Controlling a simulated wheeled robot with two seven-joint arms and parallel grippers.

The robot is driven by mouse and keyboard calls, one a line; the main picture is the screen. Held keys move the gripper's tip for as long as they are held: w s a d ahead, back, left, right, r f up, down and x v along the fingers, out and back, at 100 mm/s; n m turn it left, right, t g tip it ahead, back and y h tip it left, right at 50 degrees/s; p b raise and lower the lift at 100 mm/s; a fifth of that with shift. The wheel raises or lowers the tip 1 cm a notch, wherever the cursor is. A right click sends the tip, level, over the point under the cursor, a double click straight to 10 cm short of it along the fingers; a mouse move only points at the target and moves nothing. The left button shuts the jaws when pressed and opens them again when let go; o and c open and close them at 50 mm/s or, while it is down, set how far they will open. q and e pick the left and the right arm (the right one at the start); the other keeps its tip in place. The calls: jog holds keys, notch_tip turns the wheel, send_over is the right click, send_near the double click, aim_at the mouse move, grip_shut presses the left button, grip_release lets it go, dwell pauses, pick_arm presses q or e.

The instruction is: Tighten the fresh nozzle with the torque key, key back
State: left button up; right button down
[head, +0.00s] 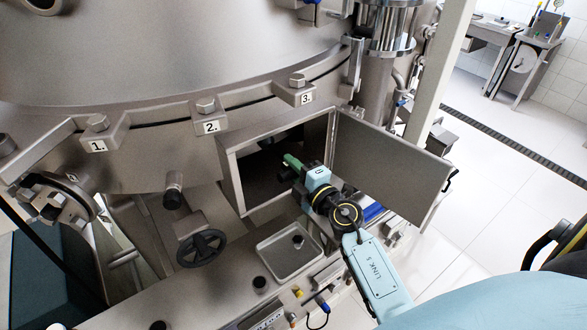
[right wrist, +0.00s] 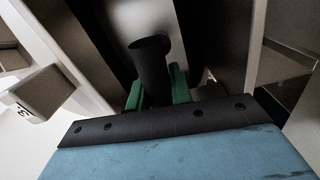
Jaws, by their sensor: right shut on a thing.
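My right gripper (head: 291,161) reaches into the opening of a grey metal box on the machine's side. Its green fingers also show in the right wrist view (right wrist: 157,88). They are shut on a black cylinder (right wrist: 150,62), which looks like the handle of the torque key. The cylinder stands up between the fingers, near a grey round surface behind it. I cannot make out the key's working end or a nozzle seated inside the box. A small dark piece (head: 297,241), which I cannot identify, is in a shallow metal tray (head: 268,252). My left gripper is not in view.
The box (head: 228,170) has its door (head: 390,165) swung open to the right, close beside my right arm. A black handwheel (head: 201,249) and a dark knob (head: 173,190) stick out left of the box. Open floor (head: 490,170) lies to the right.

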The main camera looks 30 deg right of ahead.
jog(key=shift+w, duration=0.15)
dwell(0.3)
jog(key=m, duration=0.7)
jog(key=shift+r, duration=0.1)
jog(key=shift+w+m, duration=0.1)
jog(key=shift+m, duration=0.2)
jog(key=m, duration=0.4)
jog(key=shift+w, duration=0.1)
jog(key=shift+d+m, duration=0.1)
jog(key=shift+m, duration=1.1)
